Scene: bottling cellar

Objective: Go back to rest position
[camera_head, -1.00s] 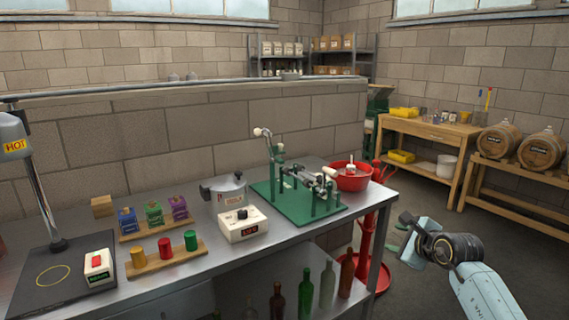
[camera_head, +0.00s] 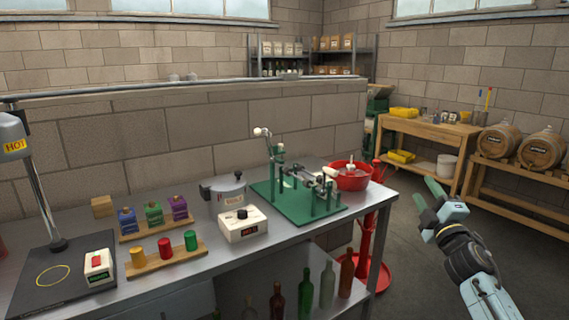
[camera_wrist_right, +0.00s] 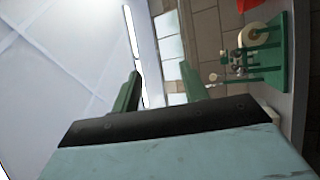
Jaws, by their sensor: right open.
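My right gripper (camera_head: 430,192) is at the right of the head view, raised above the floor and apart from the bench. Its green fingers point up and to the left. In the right wrist view the gripper (camera_wrist_right: 160,88) shows its two fingers spread apart with nothing between them. My left gripper is not in view.
A steel bench (camera_head: 345,222) holds a green machine (camera_head: 300,200), a white control box (camera_head: 242,224), a pot, and colored blocks and cylinders on wooden racks. A red bowl on a stand (camera_head: 352,178) is at its right end. Open floor (camera_head: 410,285) lies around my right arm.

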